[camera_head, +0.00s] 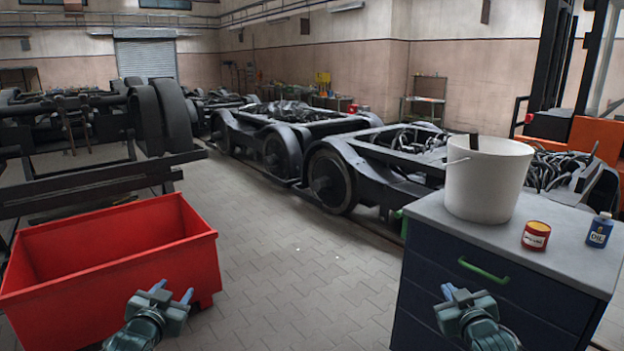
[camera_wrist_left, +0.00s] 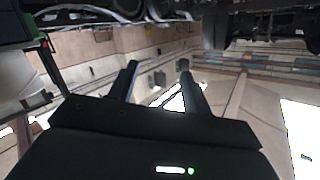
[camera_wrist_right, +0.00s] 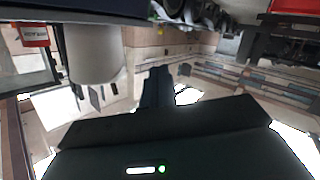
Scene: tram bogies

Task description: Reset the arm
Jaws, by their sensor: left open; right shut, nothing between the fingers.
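My left gripper (camera_head: 172,291) is in the lower left of the head view, in front of the red bin (camera_head: 110,262). Its fingers are apart and empty; they also show spread in the left wrist view (camera_wrist_left: 158,82). My right gripper (camera_head: 455,291) is in front of the dark blue drawer cabinet (camera_head: 490,290), near its green handle. In the right wrist view its fingers (camera_wrist_right: 158,85) are together with nothing between them. Neither gripper visibly touches anything.
A white bucket (camera_head: 487,185), a red and yellow can (camera_head: 535,236) and a blue bottle (camera_head: 599,230) stand on the cabinet top. Dark tram bogies (camera_head: 330,175) fill the middle distance. An orange forklift (camera_head: 590,135) is at the right. Paved floor (camera_head: 300,270) between bin and cabinet is clear.

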